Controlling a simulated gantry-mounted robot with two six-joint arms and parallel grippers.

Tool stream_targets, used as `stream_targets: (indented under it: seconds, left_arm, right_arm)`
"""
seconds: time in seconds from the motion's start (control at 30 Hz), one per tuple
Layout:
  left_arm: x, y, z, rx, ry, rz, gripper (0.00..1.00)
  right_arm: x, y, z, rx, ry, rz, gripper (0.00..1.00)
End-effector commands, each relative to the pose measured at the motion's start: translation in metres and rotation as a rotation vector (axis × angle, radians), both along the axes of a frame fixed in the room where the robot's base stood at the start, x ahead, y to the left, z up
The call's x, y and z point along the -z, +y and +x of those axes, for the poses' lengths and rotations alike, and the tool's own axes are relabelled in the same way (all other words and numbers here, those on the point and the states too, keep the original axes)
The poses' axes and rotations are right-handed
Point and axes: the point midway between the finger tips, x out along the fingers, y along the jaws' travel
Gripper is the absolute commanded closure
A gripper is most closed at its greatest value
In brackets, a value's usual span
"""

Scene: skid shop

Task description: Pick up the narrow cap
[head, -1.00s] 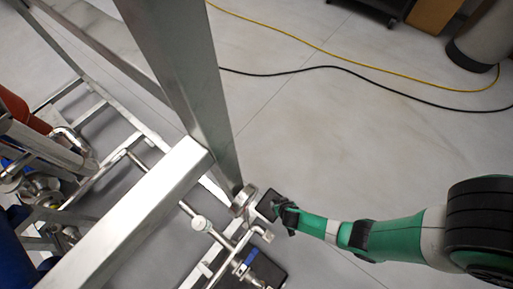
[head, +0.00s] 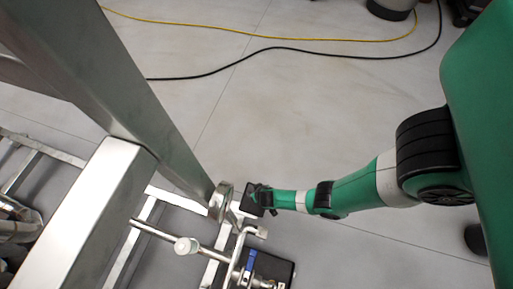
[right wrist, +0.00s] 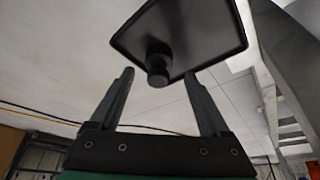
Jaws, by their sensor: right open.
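My right gripper (right wrist: 158,77) is open, with one finger on each side in the right wrist view. A short round black stub (right wrist: 157,66) on a square black plate (right wrist: 205,30) shows between the fingertips; nothing is gripped. I cannot tell for certain whether this stub is the narrow cap. In the head view my right gripper (head: 258,196) reaches in from the right to the dark square plate (head: 249,201), beside a metal post's foot. A pale round cap-like end (head: 187,245) and a small pale pipe end (head: 262,232) sit on the pipework below. My left gripper is out of view.
A second dark plate (head: 282,268) lies under the pipework, near a blue-handled valve (head: 249,262).

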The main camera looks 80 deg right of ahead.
Motion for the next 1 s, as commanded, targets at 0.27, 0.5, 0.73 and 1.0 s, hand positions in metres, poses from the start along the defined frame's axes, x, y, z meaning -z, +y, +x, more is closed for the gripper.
stream_targets:
  seconds: [0.27, 0.5, 0.73, 1.0]
  left_arm:
    - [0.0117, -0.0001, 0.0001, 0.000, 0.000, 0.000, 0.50]
    - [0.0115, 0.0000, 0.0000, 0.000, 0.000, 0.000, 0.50]
    - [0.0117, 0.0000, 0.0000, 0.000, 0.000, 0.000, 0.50]
    - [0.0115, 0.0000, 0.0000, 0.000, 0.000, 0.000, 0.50]
  right_arm:
    - [0.0129, -0.0042, 0.0031, -0.001, 0.000, 0.000, 0.20]
    - [0.0128, -0.0041, 0.0031, -0.001, 0.000, 0.000, 0.52]
    - [0.0129, -0.0040, 0.0030, -0.001, 0.000, 0.000, 0.94]
    - [0.0126, -0.0040, 0.0030, -0.001, 0.000, 0.000, 1.00]
